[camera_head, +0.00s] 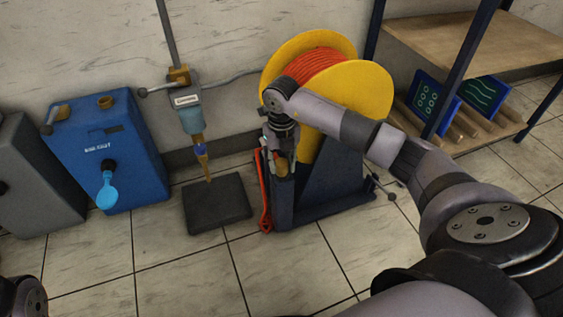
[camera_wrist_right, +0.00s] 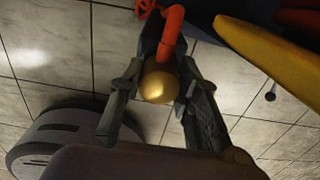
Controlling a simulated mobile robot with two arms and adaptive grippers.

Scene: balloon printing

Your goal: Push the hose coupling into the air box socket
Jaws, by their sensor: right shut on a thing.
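The hose coupling is a brass, rounded piece (camera_wrist_right: 158,86) on the orange hose (camera_wrist_right: 172,30). My right gripper (camera_head: 283,168) is shut on it in front of the hose reel; the two fingers (camera_wrist_right: 152,92) flank it in the right wrist view. The coupling is small and partly hidden by the fingers in the head view. The blue air box (camera_head: 125,150) stands at the left by the wall, well apart from the gripper. On its front is a dark round socket (camera_head: 109,164), with a light blue cap-like piece (camera_head: 107,195) hanging below it. My left gripper is out of view.
The yellow reel (camera_head: 285,52) on its dark stand is right behind my right gripper. A pipe with a valve and filter unit (camera_head: 187,110) hangs above a dark floor mat (camera_head: 216,204), between box and reel. A grey box (camera_head: 30,175) stands left; shelves (camera_head: 455,48) stand right.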

